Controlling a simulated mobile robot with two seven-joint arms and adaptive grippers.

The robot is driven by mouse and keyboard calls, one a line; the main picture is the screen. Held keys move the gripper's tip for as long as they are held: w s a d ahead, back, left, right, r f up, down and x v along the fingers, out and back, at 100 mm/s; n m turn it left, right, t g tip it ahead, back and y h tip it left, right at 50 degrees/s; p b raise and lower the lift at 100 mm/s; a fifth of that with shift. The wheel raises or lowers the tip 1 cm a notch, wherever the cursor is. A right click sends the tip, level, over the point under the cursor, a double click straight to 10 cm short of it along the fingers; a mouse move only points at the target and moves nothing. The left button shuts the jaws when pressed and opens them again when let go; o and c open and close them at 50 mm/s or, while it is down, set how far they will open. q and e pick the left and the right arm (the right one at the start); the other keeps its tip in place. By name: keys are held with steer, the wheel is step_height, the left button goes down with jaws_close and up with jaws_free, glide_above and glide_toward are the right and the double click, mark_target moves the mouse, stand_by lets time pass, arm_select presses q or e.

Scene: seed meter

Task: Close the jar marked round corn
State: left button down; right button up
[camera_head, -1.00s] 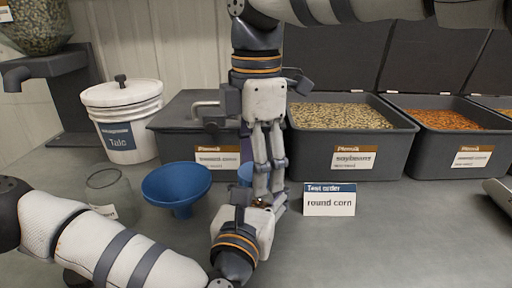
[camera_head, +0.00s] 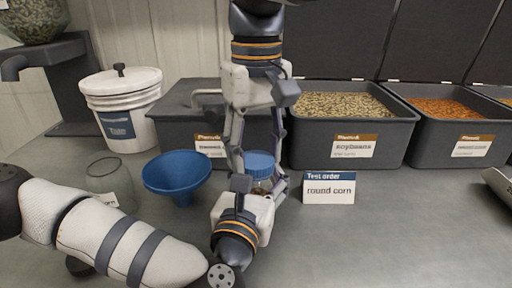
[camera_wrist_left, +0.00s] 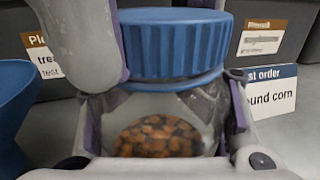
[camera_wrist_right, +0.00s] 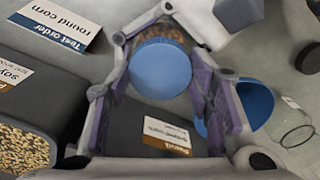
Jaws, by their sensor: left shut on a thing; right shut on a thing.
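A clear glass jar of orange-brown kernels (camera_wrist_left: 158,138) stands upright in the left wrist view. My left gripper (camera_head: 262,187) is shut around its body. A blue ridged lid (camera_head: 260,164) is at the jar's mouth, with a rim of glass showing just below it (camera_wrist_left: 172,45). My right gripper (camera_wrist_right: 160,80) points down from above and is shut on the lid, its fingers on opposite sides. I cannot tell how tightly the lid is threaded. The test order card reading "round corn" (camera_head: 329,189) stands right of the jar. No label on the jar is visible.
A blue funnel (camera_head: 177,174) and an empty clear glass (camera_head: 104,178) stand to the left. A white lidded bucket (camera_head: 120,105) is behind them. Dark bins, including soybeans (camera_head: 345,150), line the back.

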steer(key=shift+m, duration=1)
steer(key=o, duration=1.4)
steer(key=shift+c, duration=0.2)
step_height(320, 180, up, 12)
arm_select(q)
steer(key=shift+c, duration=2.3)
jaws_free()
